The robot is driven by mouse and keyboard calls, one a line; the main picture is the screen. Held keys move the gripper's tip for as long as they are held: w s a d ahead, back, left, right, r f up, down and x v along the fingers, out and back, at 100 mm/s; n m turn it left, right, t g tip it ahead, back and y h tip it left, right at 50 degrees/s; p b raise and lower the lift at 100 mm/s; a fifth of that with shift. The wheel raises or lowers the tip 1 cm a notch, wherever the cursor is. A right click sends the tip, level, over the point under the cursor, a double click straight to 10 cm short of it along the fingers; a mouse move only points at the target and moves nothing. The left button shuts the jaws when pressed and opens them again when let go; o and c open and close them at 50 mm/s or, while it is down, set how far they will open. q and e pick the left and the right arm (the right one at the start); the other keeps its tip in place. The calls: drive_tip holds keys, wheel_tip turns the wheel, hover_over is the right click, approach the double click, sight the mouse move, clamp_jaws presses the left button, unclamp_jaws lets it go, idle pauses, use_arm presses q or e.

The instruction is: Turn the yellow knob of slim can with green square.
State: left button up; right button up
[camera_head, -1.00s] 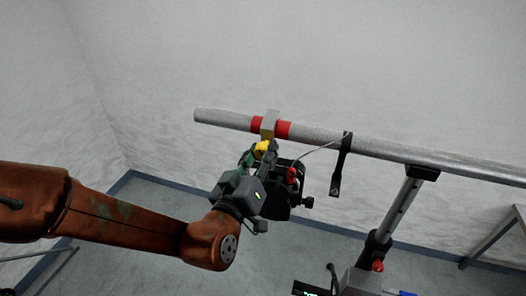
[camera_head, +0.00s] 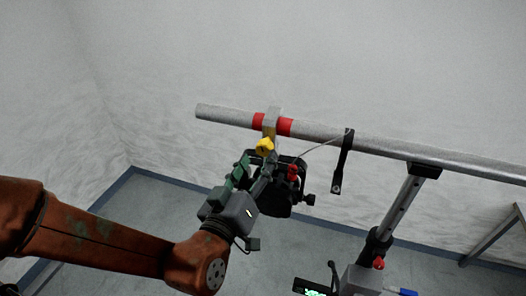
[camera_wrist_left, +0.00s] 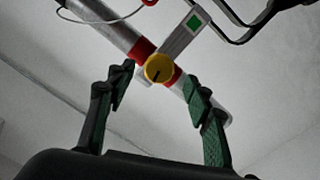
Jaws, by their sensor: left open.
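The yellow knob (camera_head: 264,146) sits on the clamp (camera_head: 271,122) that hangs from the grey pipe between two red bands. In the left wrist view the knob (camera_wrist_left: 159,68) shows face-on with a dark line, and a green square (camera_wrist_left: 194,22) marks the clamp's grey plate. The black can (camera_head: 270,198) hangs below, partly hidden by my left gripper (camera_head: 255,168). My left gripper is open and empty; in the wrist view its green-padded fingers (camera_wrist_left: 158,88) stand on either side of the knob, apart from it. My right gripper is not in view.
The grey pipe (camera_head: 390,152) runs across to the right. A black strap (camera_head: 342,160) hangs from it, and a silver stand post (camera_head: 405,205) with a red knob (camera_head: 378,263) holds it up. A thin cable loops from the can to the pipe. Open floor lies left.

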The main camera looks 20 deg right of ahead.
use_arm(q)
drive_tip(key=v, duration=0.2)
drive_tip(key=shift+s+a, duration=0.25)
idle(0.3)
drive_tip(key=shift+d, duration=0.1)
